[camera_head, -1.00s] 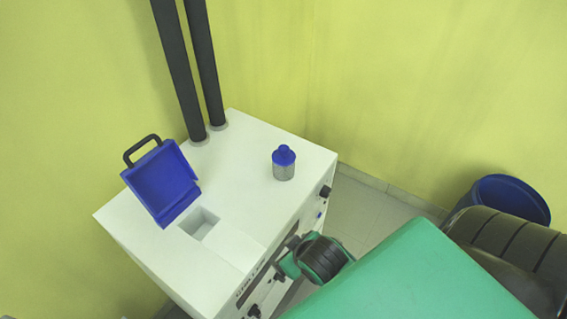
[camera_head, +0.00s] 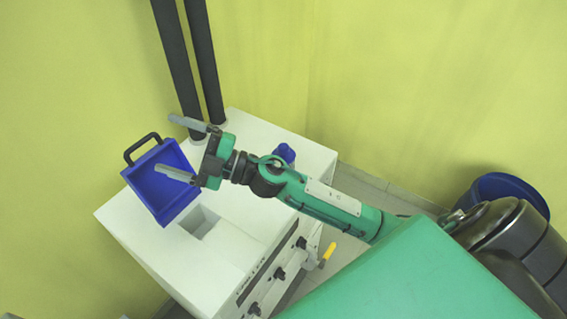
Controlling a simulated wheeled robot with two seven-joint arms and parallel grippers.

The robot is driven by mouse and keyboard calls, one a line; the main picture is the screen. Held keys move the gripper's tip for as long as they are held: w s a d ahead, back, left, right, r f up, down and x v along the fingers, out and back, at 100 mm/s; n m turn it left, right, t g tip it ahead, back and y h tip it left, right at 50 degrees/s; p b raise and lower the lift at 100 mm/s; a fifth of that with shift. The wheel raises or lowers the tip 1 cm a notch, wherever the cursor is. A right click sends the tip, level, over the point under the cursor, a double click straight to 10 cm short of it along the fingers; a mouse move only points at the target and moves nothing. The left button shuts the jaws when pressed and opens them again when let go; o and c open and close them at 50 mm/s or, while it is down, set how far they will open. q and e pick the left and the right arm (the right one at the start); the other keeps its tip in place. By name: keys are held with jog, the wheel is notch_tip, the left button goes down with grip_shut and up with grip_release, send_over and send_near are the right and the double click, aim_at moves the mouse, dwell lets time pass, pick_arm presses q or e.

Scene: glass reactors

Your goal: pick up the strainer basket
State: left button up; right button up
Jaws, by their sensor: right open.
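My left gripper is not in view.
The blue lid with a black handle (camera_head: 128,155) stands raised beside a square opening (camera_head: 203,220) in the machine top. Two dark vertical pipes (camera_head: 188,75) rise at the back. A blue bin (camera_head: 505,185) is at the right. Knobs line the machine's front.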

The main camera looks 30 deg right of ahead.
jog(key=a+f+n+g+y, duration=0.1)
jog(key=a+f+n+g, duration=0.1)
jog(key=n+g, duration=0.55)
jog(key=g+h, duration=0.6)
jog(key=h, duration=1.2)
send_over(284, 155)
jog(key=w, duration=0.1)
notch_tip(284, 155, down, 6)
jog(key=shift+f, duration=0.2)
jog(key=shift+d+f+h, duration=0.2)
jog(key=shift+d+h, duration=0.1)
notch_tip(284, 155, down, 8)
jog(key=p, duration=0.2)
jog(key=shift+r+p, duration=0.15)
jog(key=shift+p, duration=0.25)
jog(key=shift+s+a+f+p, duration=0.1)
jog(key=shift+f+p, duration=0.35)
notch_tip(284, 155, down, 4)
jog(key=shift+r+p, duration=0.1)
jog(key=shift+p, duration=1.1)
jog(key=shift+f, duration=0.4)
jog(key=c, duration=1.2)
